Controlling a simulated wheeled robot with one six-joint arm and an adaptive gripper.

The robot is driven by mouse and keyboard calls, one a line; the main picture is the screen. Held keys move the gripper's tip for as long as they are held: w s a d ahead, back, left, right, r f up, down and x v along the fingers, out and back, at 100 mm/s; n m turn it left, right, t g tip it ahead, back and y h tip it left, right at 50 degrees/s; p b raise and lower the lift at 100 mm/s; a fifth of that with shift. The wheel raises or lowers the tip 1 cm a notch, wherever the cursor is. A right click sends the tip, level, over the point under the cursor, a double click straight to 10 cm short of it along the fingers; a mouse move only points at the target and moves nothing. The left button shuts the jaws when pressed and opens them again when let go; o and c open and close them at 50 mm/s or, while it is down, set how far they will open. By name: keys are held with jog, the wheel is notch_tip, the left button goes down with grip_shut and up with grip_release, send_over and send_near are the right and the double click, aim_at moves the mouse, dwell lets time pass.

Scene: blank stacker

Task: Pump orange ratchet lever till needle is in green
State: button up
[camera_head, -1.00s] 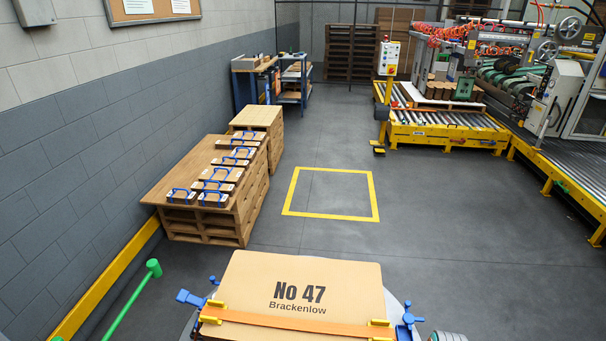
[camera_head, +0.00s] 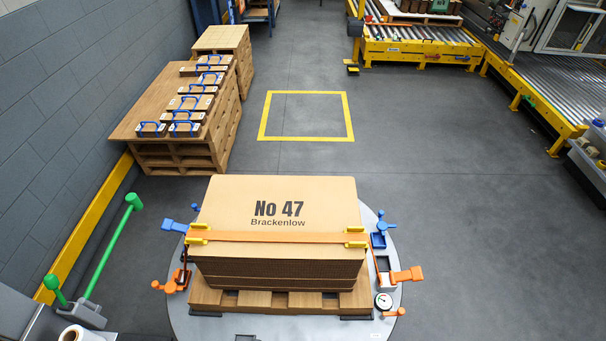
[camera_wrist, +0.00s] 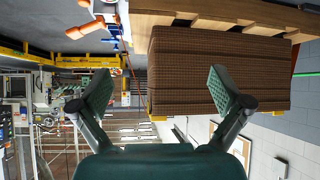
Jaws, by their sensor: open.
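A stack of brown board (camera_head: 275,265) marked "No 47 Brackenlow" sits on a wooden pallet, with an orange strap (camera_head: 280,237) across its top. An orange lever (camera_head: 405,274) sticks out at the stack's right side, and another orange-handled fitting (camera_head: 172,282) is at its left. A round white gauge (camera_head: 383,301) sits below the right lever; its needle and green zone are too small to read. In the wrist view my gripper (camera_wrist: 160,88) is open and empty, its green pads apart, facing the stack's layered side (camera_wrist: 180,75). Orange parts (camera_wrist: 88,28) show at upper left there.
Blue-handled fittings (camera_head: 381,236) flank the stack on a grey round plate (camera_head: 205,322). Green levers (camera_head: 112,245) stand at left. A pallet pile with blue-handled blocks (camera_head: 150,128) is behind left. The floor around the yellow square (camera_head: 305,138) is clear.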

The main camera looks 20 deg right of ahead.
jog(key=s+a+r+t, duration=0.1)
jog(key=s+r, duration=0.2)
jog(key=r, duration=0.3)
jog(key=s+a+r+t+y, duration=0.1)
jog(key=s+r+t, duration=0.1)
jog(key=r, duration=0.4)
jog(key=s+a+r+n+t, duration=0.1)
jog(key=s+r+t, duration=0.1)
jog(key=s+r, duration=0.2)
notch_tip(320, 180, up, 2)
jog(key=shift+s+r, duration=0.15)
jog(key=shift+s, duration=0.15)
